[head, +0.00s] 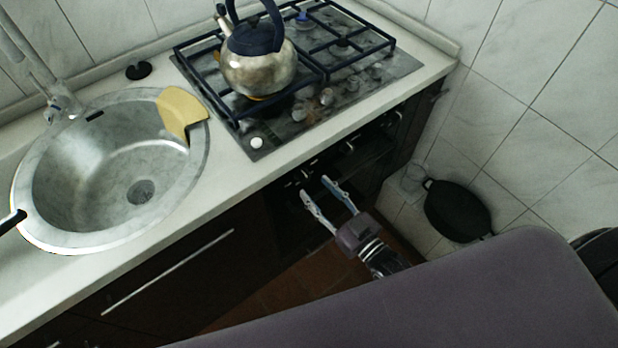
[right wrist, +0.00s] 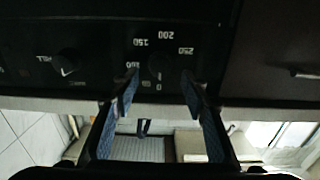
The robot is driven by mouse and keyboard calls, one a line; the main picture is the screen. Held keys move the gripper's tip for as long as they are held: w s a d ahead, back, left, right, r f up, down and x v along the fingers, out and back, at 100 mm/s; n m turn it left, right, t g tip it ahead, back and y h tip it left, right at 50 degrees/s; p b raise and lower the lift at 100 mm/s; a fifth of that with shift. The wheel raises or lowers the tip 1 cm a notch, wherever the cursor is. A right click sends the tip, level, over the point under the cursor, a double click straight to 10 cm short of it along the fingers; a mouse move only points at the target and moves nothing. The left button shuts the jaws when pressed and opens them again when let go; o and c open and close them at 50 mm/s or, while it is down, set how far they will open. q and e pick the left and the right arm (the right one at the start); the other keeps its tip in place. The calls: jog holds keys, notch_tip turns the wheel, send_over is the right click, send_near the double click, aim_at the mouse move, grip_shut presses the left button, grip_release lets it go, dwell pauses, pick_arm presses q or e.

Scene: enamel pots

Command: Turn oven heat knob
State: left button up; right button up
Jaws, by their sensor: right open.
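The oven heat knob (right wrist: 160,67) is a dark, dim knob on the black front panel in the right wrist view. White numbers from 100 to 250 arc around it, with a 0 below. My right gripper (right wrist: 159,80) is open, with one blue finger on each side of the knob in that view. I cannot tell whether the fingers touch it. In the head view my right gripper (head: 315,186) is at the dark oven front (head: 375,150), below the counter edge. My left gripper is not clearly in view.
Another knob (right wrist: 68,62) sits left of the heat knob. Above the oven is a gas hob (head: 350,90) with a kettle (head: 258,72). A sink (head: 100,175) with a yellow cloth (head: 181,110) is at left. A black pan (head: 458,210) is by the right wall.

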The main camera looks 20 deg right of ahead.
aim_at(307, 179)
jog(key=shift+x, duration=1.85)
grip_shut()
